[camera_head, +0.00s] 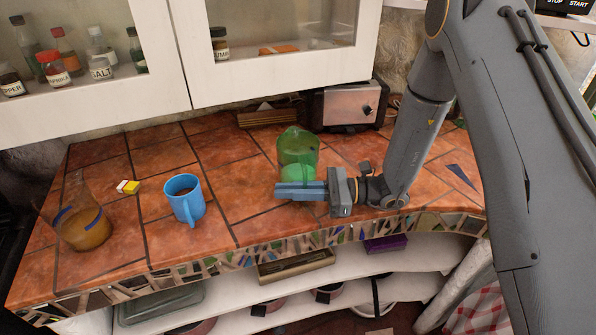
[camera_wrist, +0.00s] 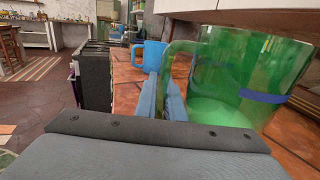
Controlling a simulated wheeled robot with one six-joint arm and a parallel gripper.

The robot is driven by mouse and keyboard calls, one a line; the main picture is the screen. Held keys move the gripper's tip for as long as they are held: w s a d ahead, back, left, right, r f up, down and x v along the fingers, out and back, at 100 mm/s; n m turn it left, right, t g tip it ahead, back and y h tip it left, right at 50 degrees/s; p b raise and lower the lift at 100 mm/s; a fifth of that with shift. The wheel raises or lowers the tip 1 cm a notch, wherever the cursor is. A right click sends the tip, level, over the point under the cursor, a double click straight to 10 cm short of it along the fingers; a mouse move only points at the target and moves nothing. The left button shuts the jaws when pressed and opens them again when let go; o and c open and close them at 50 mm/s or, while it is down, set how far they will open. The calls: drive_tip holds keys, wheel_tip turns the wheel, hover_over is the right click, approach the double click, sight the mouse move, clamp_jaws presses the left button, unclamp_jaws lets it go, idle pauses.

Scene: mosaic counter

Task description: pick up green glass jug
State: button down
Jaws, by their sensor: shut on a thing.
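The green glass jug (camera_head: 298,147) is at the back middle of the tiled counter, upright, with lighter green contents low inside. My gripper (camera_head: 290,190) reaches in from the right in front of it and covers part of its lower side. In the wrist view the jug (camera_wrist: 240,75) fills the right side, with a blue band on its body. Its handle comes down between the blue fingers of my gripper (camera_wrist: 165,103), which are shut on it. I cannot tell whether the jug's base touches the counter.
A blue mug (camera_head: 184,199) stands left of the jug. A clear jug with amber liquid (camera_head: 86,230) and a small yellow and white block (camera_head: 128,187) are farther left. A toaster (camera_head: 345,105) is close behind. White cabinets (camera_head: 285,50) hang above.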

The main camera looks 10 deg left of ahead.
drive_tip(key=shift+r, duration=0.1)
idle(0.3)
wheel_tip(320, 180, up, 10)
drive_tip(key=b, duration=0.2)
drive_tip(key=shift+b, duration=0.3)
idle(0.3)
drive_tip(key=c, duration=2.4)
unclamp_jaws()
clamp_jaws()
